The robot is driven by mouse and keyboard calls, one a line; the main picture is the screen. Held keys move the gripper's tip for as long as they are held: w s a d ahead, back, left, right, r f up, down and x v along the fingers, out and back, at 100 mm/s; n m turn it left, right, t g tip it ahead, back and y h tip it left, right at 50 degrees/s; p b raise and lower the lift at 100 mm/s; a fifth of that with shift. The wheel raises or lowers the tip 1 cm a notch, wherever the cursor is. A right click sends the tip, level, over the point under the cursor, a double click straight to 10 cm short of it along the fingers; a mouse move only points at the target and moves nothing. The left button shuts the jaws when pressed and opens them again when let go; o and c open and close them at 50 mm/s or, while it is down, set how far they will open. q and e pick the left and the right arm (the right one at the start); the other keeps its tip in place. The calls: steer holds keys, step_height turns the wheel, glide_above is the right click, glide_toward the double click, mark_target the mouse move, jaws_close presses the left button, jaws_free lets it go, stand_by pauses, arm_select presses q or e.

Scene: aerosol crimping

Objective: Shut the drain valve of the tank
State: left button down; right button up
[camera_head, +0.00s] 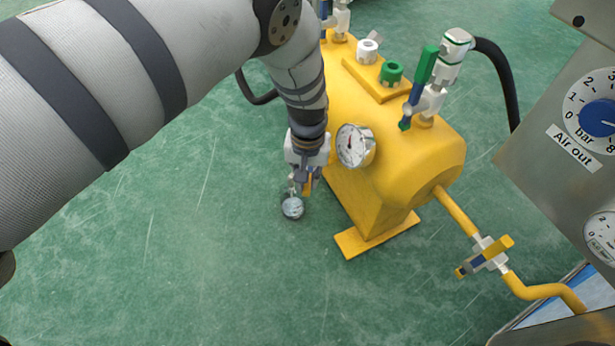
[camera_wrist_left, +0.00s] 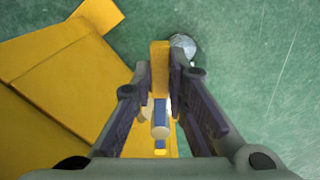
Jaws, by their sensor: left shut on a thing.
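The yellow tank (camera_head: 400,150) lies on its stand, with a round gauge on its near end. My left gripper (camera_head: 305,180) reaches down beside the tank's lower left side. In the left wrist view my left gripper (camera_wrist_left: 164,75) is shut on a yellow valve lever (camera_wrist_left: 160,55), which sits between the two fingers. A blue part and a pale round stub show below the lever between the fingers. A grey round fitting (camera_head: 292,207) shows just beyond the fingertips; it also shows in the left wrist view (camera_wrist_left: 183,46). The valve body is mostly hidden by the gripper. My right gripper is out of view.
A yellow pipe leaves the tank's right end, with another yellow-handled valve (camera_head: 485,256) on it. A green-handled valve (camera_head: 425,75) stands on top of the tank. A grey panel (camera_head: 560,160) with dials is at right. The green floor at left is clear.

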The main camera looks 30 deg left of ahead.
arm_select(q)
steer(key=shift+w+d+n, duration=0.1)
steer(key=shift+d+n, duration=0.25)
steer(key=shift+n, duration=0.15)
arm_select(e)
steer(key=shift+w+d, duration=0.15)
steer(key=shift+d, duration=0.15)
arm_select(q)
steer(key=c, duration=1.6)
jaws_free()
